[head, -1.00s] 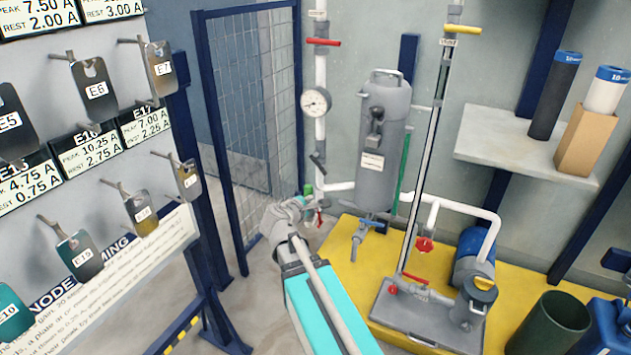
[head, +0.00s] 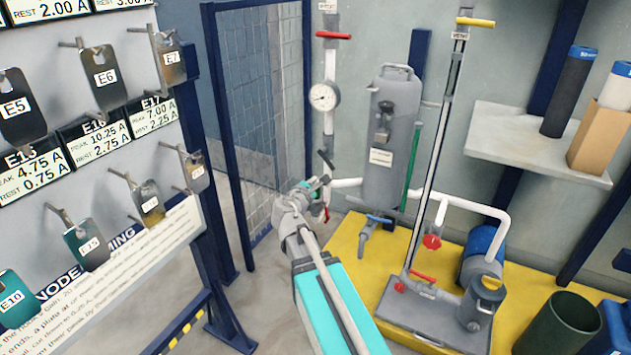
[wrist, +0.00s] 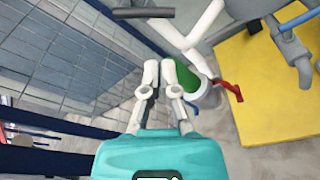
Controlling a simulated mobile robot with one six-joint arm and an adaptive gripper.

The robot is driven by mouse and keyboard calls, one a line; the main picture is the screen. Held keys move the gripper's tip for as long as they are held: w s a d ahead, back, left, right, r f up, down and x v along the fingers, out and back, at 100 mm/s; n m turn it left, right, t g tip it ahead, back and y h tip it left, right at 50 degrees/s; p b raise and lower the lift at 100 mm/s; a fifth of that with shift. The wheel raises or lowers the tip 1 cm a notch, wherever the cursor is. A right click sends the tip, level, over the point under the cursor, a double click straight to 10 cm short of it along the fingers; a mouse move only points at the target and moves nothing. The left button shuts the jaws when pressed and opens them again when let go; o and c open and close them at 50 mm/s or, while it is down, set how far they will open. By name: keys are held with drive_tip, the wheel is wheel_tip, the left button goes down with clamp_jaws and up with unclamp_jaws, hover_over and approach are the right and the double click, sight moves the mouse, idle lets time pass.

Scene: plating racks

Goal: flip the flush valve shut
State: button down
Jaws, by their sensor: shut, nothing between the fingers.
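Several lever valves are in view; no label reads clearly enough to tell which is the flush valve. Nearest my gripper (head: 318,184), on the lower white standpipe, are a dark grey lever (head: 326,159), slanted just above the fingers, and a red lever (head: 327,214) pointing down. In the wrist view, the dark lever (wrist: 143,12) lies ahead of the fingertips and the red lever (wrist: 230,90) to their right. My gripper (wrist: 161,68) is shut and empty, left of a green part (wrist: 188,77). Contact with that part cannot be told.
A red lever (head: 334,36) is higher on the standpipe, above a gauge (head: 324,97). A grey tank (head: 391,135), blue lever (head: 379,219) and yellow platform (head: 350,247) are to the right. A mesh fence (head: 262,110) and plate rack (head: 110,130) are to the left.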

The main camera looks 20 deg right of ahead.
sight(326, 160)
drive_tip(key=b+x, duration=0.1)
drive_tip(key=x, duration=0.8)
